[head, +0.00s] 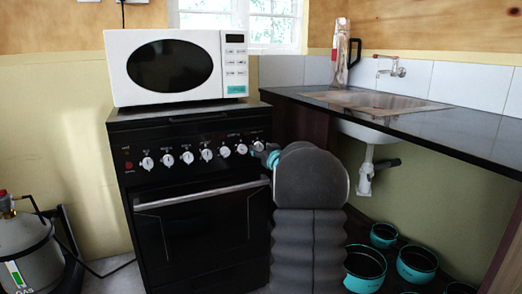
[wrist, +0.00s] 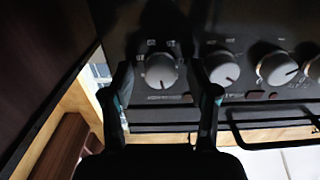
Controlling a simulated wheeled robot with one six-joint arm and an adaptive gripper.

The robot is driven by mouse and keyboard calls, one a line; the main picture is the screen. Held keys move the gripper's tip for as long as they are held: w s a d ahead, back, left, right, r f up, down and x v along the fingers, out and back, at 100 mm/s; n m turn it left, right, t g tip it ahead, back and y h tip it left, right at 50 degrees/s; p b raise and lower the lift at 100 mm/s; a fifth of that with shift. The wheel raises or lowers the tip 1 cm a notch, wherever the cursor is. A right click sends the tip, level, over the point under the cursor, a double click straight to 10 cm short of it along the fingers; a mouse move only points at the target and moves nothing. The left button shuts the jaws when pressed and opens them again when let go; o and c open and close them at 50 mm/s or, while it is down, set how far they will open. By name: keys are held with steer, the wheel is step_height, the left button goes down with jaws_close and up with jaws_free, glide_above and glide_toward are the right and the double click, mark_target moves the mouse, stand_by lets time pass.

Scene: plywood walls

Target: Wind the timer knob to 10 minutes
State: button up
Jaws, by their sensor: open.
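The black stove's front panel carries a row of white knobs. The knob at its right end (head: 258,146), by the worktop, looks to be the timer knob; its labels are too small to read. In the wrist view this round pale knob (wrist: 161,70) sits between the fingers of my gripper (wrist: 160,74), with a visible gap on each side. My gripper (head: 271,157) is open and empty at the right end of the panel in the head view, where my arm hides part of the stove. I cannot read the knob's setting.
Neighbouring knobs (wrist: 222,67) sit close beside the right finger in the wrist view. The oven handle (head: 200,195) runs below the panel. A white microwave (head: 225,85) stands on the stove. The dark worktop (head: 440,125) and sink are to the right; teal pots (head: 416,262) stand beneath.

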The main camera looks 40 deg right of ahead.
jaws_close()
steer(key=shift+f+n+b, duration=0.1)
steer(key=shift+n+b, duration=0.3)
steer(key=shift+n, duration=0.1)
stand_by(0.5)
steer(key=n+b, duration=0.2)
steer(key=n, duration=0.1)
steer(key=n+b, duration=0.5)
steer(key=n, duration=0.4)
steer(key=shift+n+b, duration=0.8)
steer(key=shift+n, duration=1.1)
